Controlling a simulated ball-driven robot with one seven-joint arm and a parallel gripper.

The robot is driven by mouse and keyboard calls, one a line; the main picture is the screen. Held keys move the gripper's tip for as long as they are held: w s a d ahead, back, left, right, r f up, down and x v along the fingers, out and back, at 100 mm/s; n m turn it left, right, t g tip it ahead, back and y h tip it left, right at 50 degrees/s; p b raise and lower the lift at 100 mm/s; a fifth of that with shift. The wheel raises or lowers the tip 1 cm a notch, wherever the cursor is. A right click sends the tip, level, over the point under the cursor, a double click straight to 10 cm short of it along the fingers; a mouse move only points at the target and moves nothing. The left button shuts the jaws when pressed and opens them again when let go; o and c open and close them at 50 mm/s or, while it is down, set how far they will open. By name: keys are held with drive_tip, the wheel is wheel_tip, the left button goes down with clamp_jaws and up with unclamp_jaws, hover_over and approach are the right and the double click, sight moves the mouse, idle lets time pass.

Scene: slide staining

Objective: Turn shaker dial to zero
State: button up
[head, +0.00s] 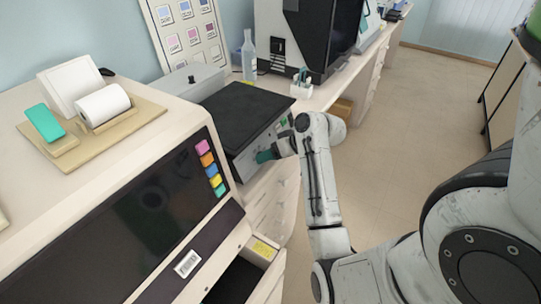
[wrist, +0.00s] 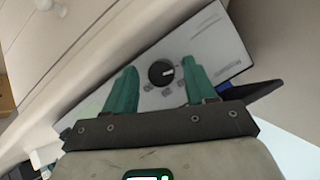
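The shaker (head: 243,115) is a grey box with a black top platform, standing on the bench in the head view. Its dial (wrist: 161,73) is a round black knob with a light pointer mark on the pale front panel (wrist: 205,45) in the wrist view. My gripper (wrist: 158,82) has two green fingers, spread apart, one on each side of the dial with gaps between. In the head view the green fingertips (head: 266,156) are at the shaker's front face, and the dial is hidden there.
A large cream machine (head: 120,220) with a dark window stands left of the shaker. An open drawer (head: 262,250) juts out below. A clear bottle (head: 248,56) and a white holder (head: 301,88) stand behind the shaker. The floor to the right (head: 410,100) is clear.

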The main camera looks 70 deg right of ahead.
drive_tip(key=shift+r, duration=0.1)
drive_tip(key=v, duration=1)
drive_tip(key=shift+s+r+b, duration=0.2)
drive_tip(key=shift+s+b, duration=0.1)
idle(0.4)
